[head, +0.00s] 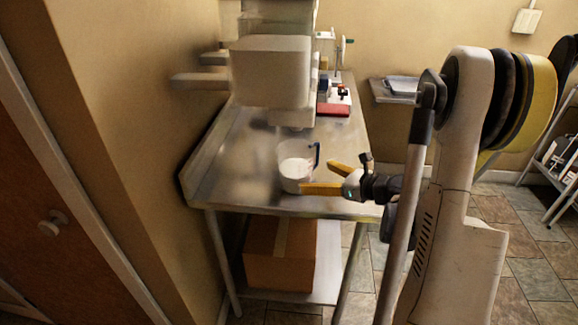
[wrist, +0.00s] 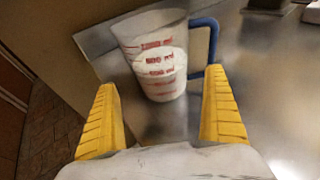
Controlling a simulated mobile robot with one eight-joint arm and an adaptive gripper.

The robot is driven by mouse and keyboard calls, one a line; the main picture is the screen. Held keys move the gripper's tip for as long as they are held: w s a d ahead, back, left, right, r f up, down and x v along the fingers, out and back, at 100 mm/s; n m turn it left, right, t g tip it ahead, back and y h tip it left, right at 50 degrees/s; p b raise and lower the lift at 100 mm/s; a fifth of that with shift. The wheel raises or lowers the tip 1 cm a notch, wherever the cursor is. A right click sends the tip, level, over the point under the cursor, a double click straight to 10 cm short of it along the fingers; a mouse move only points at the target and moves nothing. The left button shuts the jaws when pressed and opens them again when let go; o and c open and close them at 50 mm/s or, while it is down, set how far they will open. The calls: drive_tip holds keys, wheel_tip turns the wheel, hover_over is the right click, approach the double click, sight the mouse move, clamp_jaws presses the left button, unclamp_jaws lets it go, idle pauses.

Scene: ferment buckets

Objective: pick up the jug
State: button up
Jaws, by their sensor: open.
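The jug (head: 294,166) is a clear measuring jug with white contents, standing upright near the front edge of the metal table. Its dark blue handle (head: 316,154) is on its right side in the head view. In the wrist view the jug (wrist: 157,62) has red markings, and its blue handle (wrist: 211,38) is at the right. My gripper (head: 318,177) has yellow fingers and is open, at the jug's right and front. In the wrist view my gripper (wrist: 165,110) points at the jug, which appears ahead of and between the fingers. No grip on it shows.
The metal table (head: 232,172) carries a large pale box-shaped appliance (head: 271,70) behind the jug. A red item (head: 334,110) and small things lie at the back right. A cardboard box (head: 280,254) sits on the lower shelf. The table's left front is clear. A wall borders the left.

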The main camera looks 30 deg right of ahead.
sight(296, 158)
drive_tip(key=b+x, duration=0.3)
drive_tip(key=x, duration=0.5)
drive_tip(key=shift+w+a+f, duration=0.1)
drive_tip(key=shift+f, duration=0.05)
drive_tip(key=c, duration=1.2)
